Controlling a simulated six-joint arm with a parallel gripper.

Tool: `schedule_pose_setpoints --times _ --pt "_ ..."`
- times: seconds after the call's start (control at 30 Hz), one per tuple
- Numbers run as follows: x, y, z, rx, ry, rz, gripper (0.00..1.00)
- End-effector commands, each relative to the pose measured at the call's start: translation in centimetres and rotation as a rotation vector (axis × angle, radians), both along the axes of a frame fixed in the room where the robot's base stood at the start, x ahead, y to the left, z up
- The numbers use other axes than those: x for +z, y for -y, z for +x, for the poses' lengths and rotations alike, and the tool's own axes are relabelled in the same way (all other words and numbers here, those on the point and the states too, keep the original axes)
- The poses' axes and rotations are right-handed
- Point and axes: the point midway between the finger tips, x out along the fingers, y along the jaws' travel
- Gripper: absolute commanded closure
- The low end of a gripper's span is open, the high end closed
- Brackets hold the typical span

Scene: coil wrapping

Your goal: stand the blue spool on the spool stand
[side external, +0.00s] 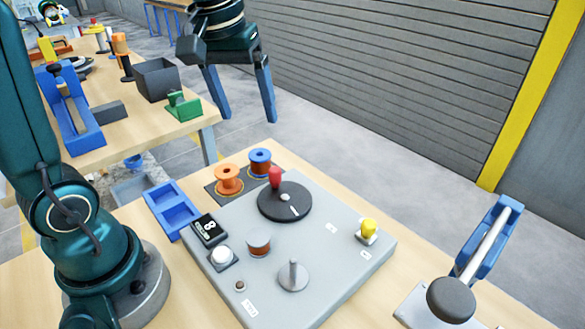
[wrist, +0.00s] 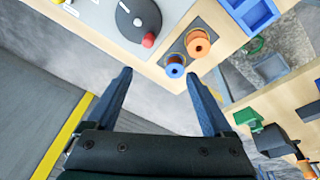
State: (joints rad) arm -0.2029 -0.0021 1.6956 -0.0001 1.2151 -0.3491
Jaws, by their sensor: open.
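The blue spool (side external: 260,156) stands upright on a dark pad at the back corner of the grey board, beside the orange spool (side external: 229,173). In the wrist view the blue spool (wrist: 175,70) shows beyond and between my fingertips, nearer the right one. My gripper (side external: 248,118) is open and empty, high above the table and clear of the spools; both its fingers show in the wrist view (wrist: 158,76). A grey disc with an upright peg, seemingly the spool stand (side external: 293,279), is at the board's front with nothing on its peg. It is not visible in the wrist view.
A black turntable with a red knob (side external: 275,178) stands close to the blue spool. The board also bears a copper-coloured coil (side external: 259,243), a white button (side external: 222,254) and a yellow knob (side external: 368,229). A blue tray (side external: 172,208) is at left, a blue lever device (side external: 487,240) at right.

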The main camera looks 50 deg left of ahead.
Motion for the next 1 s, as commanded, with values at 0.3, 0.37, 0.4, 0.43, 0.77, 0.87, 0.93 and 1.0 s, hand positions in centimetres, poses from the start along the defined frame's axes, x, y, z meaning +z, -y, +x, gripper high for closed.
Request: schedule_pose_setpoints --times 0.3,0.37,0.4,0.43,0.77,0.87,0.93,1.0 --pt "-1.2 4.3 -7.9 -0.361 0.168 0.098 0.14" --pt "-1.8 4.7 -9.0 -0.414 0.192 0.114 0.14" --pt "-2.2 4.9 -9.5 -0.443 0.206 0.123 0.14" --pt "-2.5 5.1 -9.9 -0.463 0.214 0.129 0.14" --pt "-3.7 5.5 -11.2 -0.533 0.245 0.152 0.14" --pt "-3.7 5.5 -11.2 -0.531 0.245 0.152 0.14" --pt "-3.7 5.5 -11.2 -0.531 0.244 0.151 0.14" --pt "-3.6 5.5 -11.2 -0.531 0.244 0.151 0.14"
